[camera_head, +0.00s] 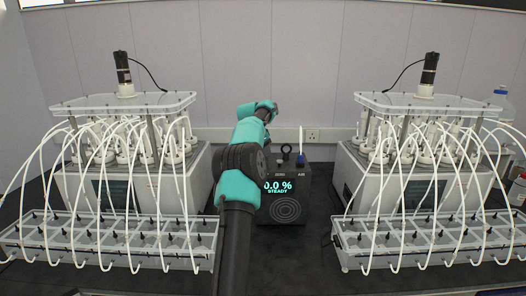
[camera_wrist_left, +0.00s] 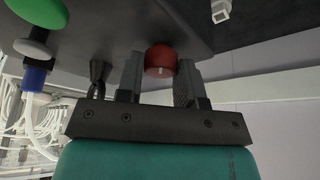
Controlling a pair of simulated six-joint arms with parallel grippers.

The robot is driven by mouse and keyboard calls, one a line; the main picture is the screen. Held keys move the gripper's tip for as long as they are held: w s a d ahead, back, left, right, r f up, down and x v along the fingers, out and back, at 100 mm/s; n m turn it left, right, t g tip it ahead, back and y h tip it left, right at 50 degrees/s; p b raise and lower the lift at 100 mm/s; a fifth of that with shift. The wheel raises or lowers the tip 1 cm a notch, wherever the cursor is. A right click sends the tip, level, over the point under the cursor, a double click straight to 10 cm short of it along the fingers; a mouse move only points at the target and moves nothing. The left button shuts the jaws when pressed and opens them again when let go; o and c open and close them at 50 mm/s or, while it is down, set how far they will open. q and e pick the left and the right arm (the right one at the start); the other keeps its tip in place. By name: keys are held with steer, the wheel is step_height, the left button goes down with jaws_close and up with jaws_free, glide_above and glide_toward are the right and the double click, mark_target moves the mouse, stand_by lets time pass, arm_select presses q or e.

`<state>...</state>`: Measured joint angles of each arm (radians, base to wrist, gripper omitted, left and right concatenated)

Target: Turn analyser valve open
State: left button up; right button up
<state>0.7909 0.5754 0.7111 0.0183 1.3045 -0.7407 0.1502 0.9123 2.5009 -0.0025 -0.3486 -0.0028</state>
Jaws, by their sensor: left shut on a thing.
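The analyser (camera_head: 288,192) is a dark box at the middle of the bench, partly covered by my left arm. The readable part of its display shows 0.0 % and STEADY. In the left wrist view, a red round knob (camera_wrist_left: 161,55) with a small white mark sits on the dark casing; it looks like the valve. My left gripper (camera_wrist_left: 160,70) is shut on this knob, one finger on each side. In the head view my arm hides the knob and the fingers. My right gripper is not in view.
Reactor units stand at left (camera_head: 124,100) and right (camera_head: 424,101), with tubes running to clear racks (camera_head: 105,262) in front. A wall socket (camera_head: 312,135) is behind the analyser.

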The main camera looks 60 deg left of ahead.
arm_select(q)
steer(key=o, duration=0.9)
steer(key=shift+r, duration=0.1)
steer(key=v, duration=1.1)
steer(key=shift+s+r, duration=0.1)
steer(key=shift+r, duration=0.3)
